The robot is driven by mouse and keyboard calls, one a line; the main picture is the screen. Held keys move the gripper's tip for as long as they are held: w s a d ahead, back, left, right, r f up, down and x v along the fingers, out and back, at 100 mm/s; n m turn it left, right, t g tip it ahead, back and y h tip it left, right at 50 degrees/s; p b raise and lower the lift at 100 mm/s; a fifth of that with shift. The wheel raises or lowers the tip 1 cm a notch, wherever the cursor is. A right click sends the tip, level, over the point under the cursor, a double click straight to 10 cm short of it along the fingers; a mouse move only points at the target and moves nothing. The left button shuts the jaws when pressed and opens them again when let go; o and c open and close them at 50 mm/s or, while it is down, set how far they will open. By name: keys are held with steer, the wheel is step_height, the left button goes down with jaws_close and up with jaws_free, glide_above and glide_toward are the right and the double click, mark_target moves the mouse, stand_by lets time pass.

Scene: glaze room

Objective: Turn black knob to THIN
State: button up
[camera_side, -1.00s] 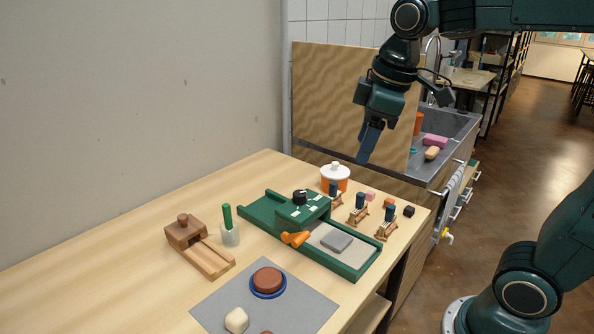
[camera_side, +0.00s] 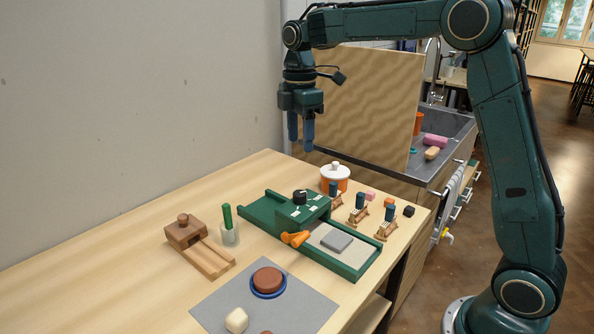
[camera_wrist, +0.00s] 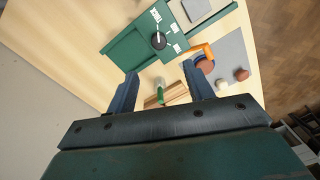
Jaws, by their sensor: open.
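The black knob (camera_side: 299,196) sits on top of the raised green block of a green tray-like machine (camera_side: 262,213) on the table. In the wrist view the black knob (camera_wrist: 158,40) has a white pointer line and white labels around it; their words are too small to read surely. An orange handle (camera_side: 295,239) is on the machine's front side. My gripper (camera_side: 301,146) is open and empty, pointing down, well above the table and apart from the knob. In the wrist view my gripper's fingers (camera_wrist: 162,88) are spread, with the knob beyond them.
An orange pot with white lid (camera_side: 335,178) stands behind the machine. Small clamp-like stands (camera_side: 358,208) with dark tops are to its right. A wooden block tool (camera_side: 185,232) and a green-handled brush in a cup (camera_side: 230,235) stand left. A grey mat (camera_side: 215,296) lies in front.

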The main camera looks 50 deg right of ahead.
mark_target(300, 192)
steer(key=shift+w+f, duration=0.15)
steer(key=shift+w, duration=0.05)
steer(key=f, duration=1.3)
steer(key=shift+s+f, duration=0.25)
steer(key=shift+f, duration=0.15)
steer(key=shift+c, duration=0.2)
steer(key=c, duration=0.9)
